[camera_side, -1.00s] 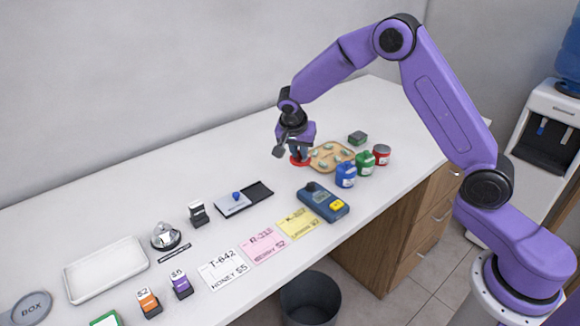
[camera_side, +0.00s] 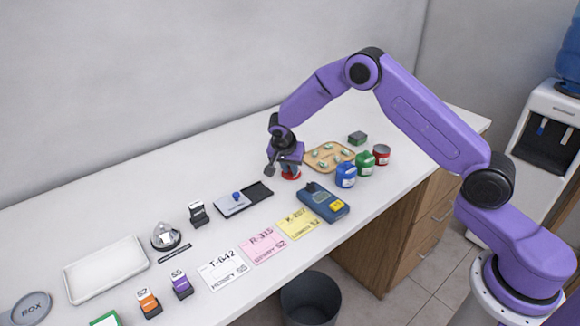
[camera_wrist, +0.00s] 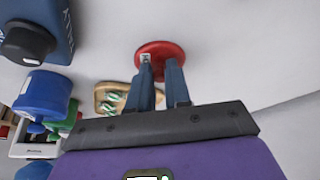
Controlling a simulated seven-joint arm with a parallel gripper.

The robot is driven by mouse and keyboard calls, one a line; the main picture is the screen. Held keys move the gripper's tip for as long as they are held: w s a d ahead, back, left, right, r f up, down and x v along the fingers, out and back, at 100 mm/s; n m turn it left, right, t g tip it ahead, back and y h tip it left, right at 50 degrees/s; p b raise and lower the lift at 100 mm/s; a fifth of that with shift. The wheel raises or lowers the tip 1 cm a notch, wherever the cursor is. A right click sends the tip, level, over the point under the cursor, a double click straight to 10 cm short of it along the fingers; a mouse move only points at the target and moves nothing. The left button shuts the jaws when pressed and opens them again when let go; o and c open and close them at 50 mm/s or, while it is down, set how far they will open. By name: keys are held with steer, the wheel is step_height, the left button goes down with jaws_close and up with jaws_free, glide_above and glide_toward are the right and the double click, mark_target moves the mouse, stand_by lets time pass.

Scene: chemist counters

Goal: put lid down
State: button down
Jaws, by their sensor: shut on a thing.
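A round red lid (camera_side: 291,176) is held at the tips of my gripper (camera_side: 288,168), low over the white counter left of the wooden tray. I cannot tell whether it touches the counter. In the wrist view, the red lid (camera_wrist: 160,52) shows beyond the two blue fingers of my gripper (camera_wrist: 160,72), which are closed on a small part at its middle. A red jar (camera_side: 381,154) stands at the right end of a row with a green jar (camera_side: 365,162) and a blue jar (camera_side: 346,175).
The wooden tray (camera_side: 312,167) with several small pieces lies right of my gripper. A blue device (camera_side: 323,202) lies in front, and a stamp pad (camera_side: 258,192) lies to the left. Bare counter surrounds the lid.

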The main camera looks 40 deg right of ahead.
steer(key=shift+f, duration=0.15)
steer(key=c, duration=1.1)
jaws_free()
steer(key=v, duration=1.2)
steer(key=shift+s, duration=0.15)
steer(key=s+a+r+n+y, duration=0.1)
steer(key=s+a+r+n, duration=0.2)
steer(key=s+n, duration=0.45)
steer(key=s+a+r+n+y, duration=0.2)
steer(key=s+a+r+n, duration=0.15)
steer(key=s, duration=0.75)
steer(key=s+d+n, duration=0.2)
steer(key=s+n, duration=0.2)
steer(key=s, duration=0.4)
steer(key=s+d+n+g+y, duration=0.1)
steer(key=s+d+n, duration=0.1)
steer(key=s+n, duration=0.2)
steer(key=s+d+n+g, duration=0.1)
steer(key=s+d+n, duration=0.2)
steer(key=s, duration=0.8)
steer(key=shift+s+n+y, duration=0.3)
steer(key=shift+s+n, duration=0.05)
steer(key=shift+n, duration=0.55)
